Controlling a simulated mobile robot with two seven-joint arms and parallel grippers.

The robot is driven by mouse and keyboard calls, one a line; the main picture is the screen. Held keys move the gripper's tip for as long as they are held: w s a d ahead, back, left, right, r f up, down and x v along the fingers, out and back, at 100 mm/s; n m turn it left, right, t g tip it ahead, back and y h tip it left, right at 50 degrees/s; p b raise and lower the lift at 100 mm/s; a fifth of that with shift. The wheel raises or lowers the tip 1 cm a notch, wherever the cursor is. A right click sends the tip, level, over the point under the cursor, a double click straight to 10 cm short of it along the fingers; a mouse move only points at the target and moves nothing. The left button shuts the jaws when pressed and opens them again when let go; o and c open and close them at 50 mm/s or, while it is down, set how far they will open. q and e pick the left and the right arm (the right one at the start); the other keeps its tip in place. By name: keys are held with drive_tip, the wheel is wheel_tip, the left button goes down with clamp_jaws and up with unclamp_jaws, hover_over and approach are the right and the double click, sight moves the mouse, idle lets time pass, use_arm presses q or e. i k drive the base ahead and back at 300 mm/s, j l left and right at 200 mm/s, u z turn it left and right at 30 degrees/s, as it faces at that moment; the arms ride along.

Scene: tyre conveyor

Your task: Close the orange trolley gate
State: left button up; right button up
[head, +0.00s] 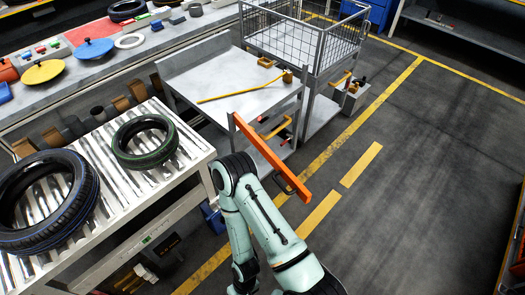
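The orange gate (268,155) is a long flat bar. Its upper end is by a grey post at the near corner of the grey trolley (225,85). The bar slants down to the right, angled away from the trolley's front edge, so it stands open. A dark loop-shaped part (284,186) shows near its lower end. One pale green arm of mine rises from the bottom edge, and its elbow is close to the left of the bar in the picture. Whether they touch is unclear. That arm's wrist leaves the picture at the bottom. Neither gripper can be seen.
A roller conveyor (110,180) at the left carries a large black tyre (45,200) and a smaller green-lined tyre (145,140). A yellow rod (235,95) lies on the trolley's top. A wire cage cart (305,40) stands behind. The dark floor (410,170) at the right is clear.

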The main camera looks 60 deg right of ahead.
sight(298, 188)
drive_tip(key=z, duration=2)
